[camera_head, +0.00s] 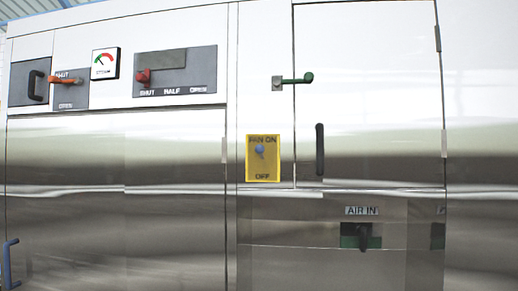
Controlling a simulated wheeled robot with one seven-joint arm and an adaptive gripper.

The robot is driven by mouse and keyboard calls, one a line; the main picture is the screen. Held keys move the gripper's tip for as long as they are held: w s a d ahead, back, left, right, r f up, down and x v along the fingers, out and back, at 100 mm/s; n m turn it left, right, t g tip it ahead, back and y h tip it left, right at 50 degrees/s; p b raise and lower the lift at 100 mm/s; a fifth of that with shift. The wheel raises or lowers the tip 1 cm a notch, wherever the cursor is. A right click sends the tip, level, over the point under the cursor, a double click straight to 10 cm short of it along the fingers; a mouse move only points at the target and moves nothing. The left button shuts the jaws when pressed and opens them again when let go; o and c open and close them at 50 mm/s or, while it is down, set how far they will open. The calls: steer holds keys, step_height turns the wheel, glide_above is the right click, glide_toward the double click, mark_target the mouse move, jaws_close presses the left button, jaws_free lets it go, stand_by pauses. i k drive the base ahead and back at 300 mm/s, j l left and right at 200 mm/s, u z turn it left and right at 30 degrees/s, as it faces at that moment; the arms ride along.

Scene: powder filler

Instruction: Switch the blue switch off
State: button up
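The blue switch (260,149) is a small knob on a yellow plate (263,174) on the front of the steel machine. The plate reads FAN ON at the top and OFF at the bottom. The knob sits in the upper part of the plate, just below the FAN ON label. My gripper is not in view.
A green lever (298,79) sticks out above right of the plate. A black door handle (320,150) is to the right, and a dark AIR IN valve handle (363,237) is lower right. A blue handle (9,264) is lower left.

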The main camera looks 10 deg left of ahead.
mark_target(259, 149)
steer(key=i+j+u, duration=0.7)
steer(key=i+j, duration=0.15)
steer(key=i+j+u, duration=0.15)
steer(key=i+u, duration=0.2)
steer(key=i, duration=0.3)
